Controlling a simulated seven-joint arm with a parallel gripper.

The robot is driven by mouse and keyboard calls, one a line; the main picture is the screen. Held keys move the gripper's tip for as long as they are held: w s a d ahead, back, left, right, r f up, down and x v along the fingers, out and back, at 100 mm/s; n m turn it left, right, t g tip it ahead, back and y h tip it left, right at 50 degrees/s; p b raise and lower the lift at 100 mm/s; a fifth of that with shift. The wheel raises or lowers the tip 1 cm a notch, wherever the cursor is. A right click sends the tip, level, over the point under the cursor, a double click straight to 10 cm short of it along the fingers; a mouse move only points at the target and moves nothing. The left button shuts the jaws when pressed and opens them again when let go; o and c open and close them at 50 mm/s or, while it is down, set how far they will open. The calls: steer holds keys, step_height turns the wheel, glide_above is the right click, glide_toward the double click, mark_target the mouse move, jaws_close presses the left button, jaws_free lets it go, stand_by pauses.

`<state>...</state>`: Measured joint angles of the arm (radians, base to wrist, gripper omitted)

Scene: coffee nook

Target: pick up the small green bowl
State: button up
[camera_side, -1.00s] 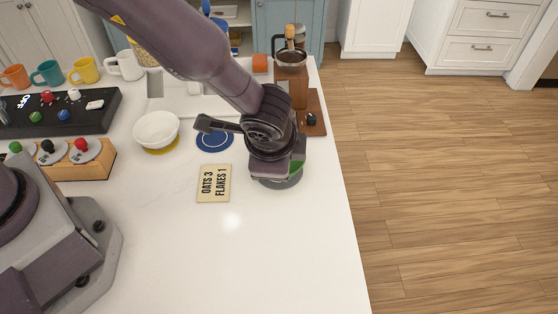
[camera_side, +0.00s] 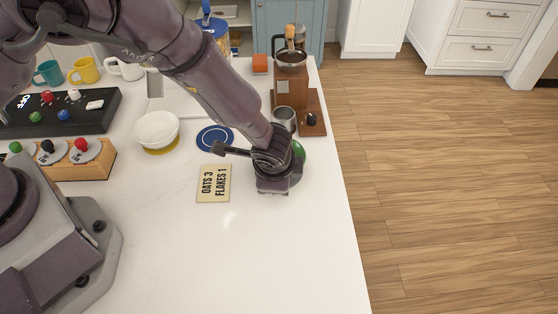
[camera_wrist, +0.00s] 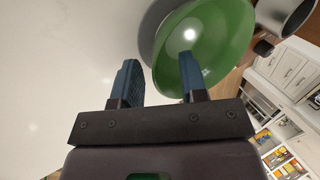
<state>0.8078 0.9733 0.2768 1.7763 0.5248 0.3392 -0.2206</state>
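The small green bowl (camera_wrist: 222,50) fills the upper right middle of the wrist view. In the side view only a green sliver of the bowl (camera_side: 299,150) shows behind my gripper. In the wrist view my gripper (camera_wrist: 157,62) is open, with a clear gap between its two blue fingers. The right finger overlaps the bowl's interior and the left finger is outside its near-left rim. I cannot tell whether either finger touches the bowl. In the side view my wrist hides the fingertips and most of the bowl.
A metal cup (camera_side: 285,115) stands by the wooden coffee stand (camera_side: 291,92) just behind the bowl. A label card (camera_side: 213,184) lies left of my gripper. A blue coaster (camera_side: 206,146) and a white bowl (camera_side: 157,128) are further left. The front counter is clear.

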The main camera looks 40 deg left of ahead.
jaws_close()
